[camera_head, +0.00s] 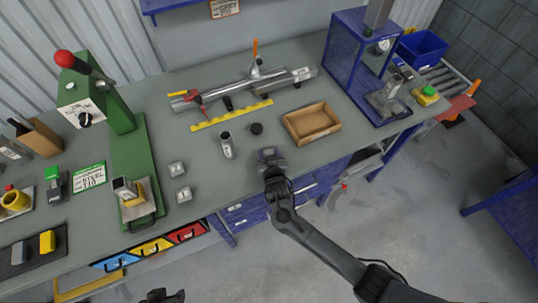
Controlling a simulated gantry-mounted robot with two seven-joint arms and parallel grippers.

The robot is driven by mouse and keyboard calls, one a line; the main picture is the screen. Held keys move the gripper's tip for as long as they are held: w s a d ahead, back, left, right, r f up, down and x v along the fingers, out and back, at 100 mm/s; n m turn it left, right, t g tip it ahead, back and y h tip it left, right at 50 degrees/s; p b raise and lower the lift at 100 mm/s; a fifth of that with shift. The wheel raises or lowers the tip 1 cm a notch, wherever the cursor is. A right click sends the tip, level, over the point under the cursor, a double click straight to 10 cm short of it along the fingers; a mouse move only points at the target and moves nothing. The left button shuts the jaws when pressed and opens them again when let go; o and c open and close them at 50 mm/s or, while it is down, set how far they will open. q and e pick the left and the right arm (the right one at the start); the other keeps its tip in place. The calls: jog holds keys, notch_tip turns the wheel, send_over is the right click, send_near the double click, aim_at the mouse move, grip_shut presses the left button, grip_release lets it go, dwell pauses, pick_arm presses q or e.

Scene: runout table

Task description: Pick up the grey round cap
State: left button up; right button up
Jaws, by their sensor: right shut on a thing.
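My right gripper (268,158) is at the front edge of the grey-green table, its arm coming in from the lower right. It is shut on a small grey thing, which looks like the grey round cap; the jaws hide most of it, so its shape is unclear. A dark round piece (255,128) lies on the table just behind the gripper, apart from it. My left gripper (162,296) shows only as a dark part at the bottom edge, and its jaws cannot be made out.
An upright metal tube (227,146) stands left of the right gripper. An open cardboard tray (312,123) lies to its right, behind it. A yellow ruler (232,115) and pipe clamp assembly lie farther back. A blue frame press (352,62) stands at right, a green lever press (133,165) at left.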

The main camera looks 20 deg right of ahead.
jog(key=shift+r, duration=0.8)
notch_tip(320, 180, up, 3)
jog(key=shift+f, duration=0.15)
jog(key=w+d+r, duration=0.1)
jog(key=d+r, duration=0.5)
jog(key=d, duration=0.5)
jog(key=shift+d+r, duration=0.35)
